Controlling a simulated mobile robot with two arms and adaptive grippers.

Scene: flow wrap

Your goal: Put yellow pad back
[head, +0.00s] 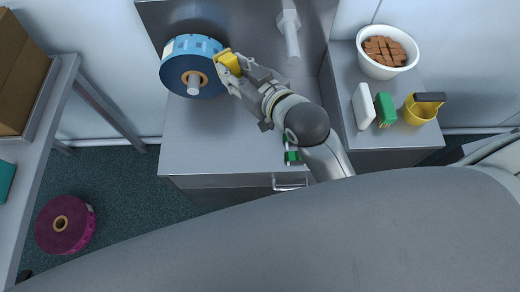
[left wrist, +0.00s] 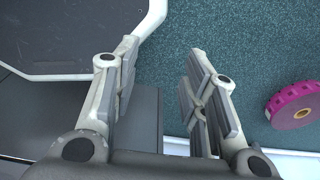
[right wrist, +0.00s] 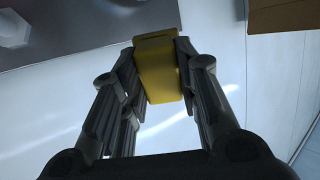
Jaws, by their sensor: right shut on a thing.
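A yellow pad (head: 229,62) is in my right gripper (head: 236,72), at the right edge of the blue film roll (head: 190,50). In the right wrist view the yellow pad (right wrist: 158,68) sits between the two fingers of my right gripper (right wrist: 160,80), which is shut on it. I cannot tell whether the pad touches the roll. My left gripper (left wrist: 158,85) is open and empty in the left wrist view. It does not show in the head view.
A white pad (head: 363,106), a green pad (head: 386,109) and a yellow cup-like holder (head: 422,108) stand on the right grey counter, below a white bowl (head: 387,52) of brown pieces. An empty spindle (head: 291,38) is right of the roll. A magenta roll (head: 66,223) lies on the floor.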

